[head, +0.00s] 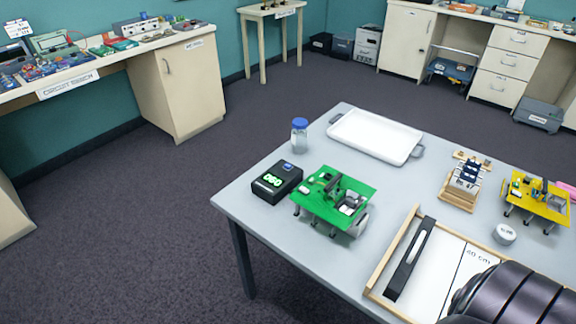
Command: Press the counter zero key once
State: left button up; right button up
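The counter (277,182) is a black box near the left edge of the grey table, with green lit digits on its front; they are too small to read surely. A small blue key (287,164) with a pale edge sits on its top, toward the back. Any lettering on the key cannot be read. Neither gripper is in view. A dark, ribbed part of my arm (520,298) fills the bottom right corner, well away from the counter.
A green circuit board on legs (325,190) stands close to the right of the counter. A blue-capped jar (299,138) and a white tray (375,136) stand behind. A wood-framed board (440,275), a yellow board (540,200) and a small round tin (504,233) are to the right.

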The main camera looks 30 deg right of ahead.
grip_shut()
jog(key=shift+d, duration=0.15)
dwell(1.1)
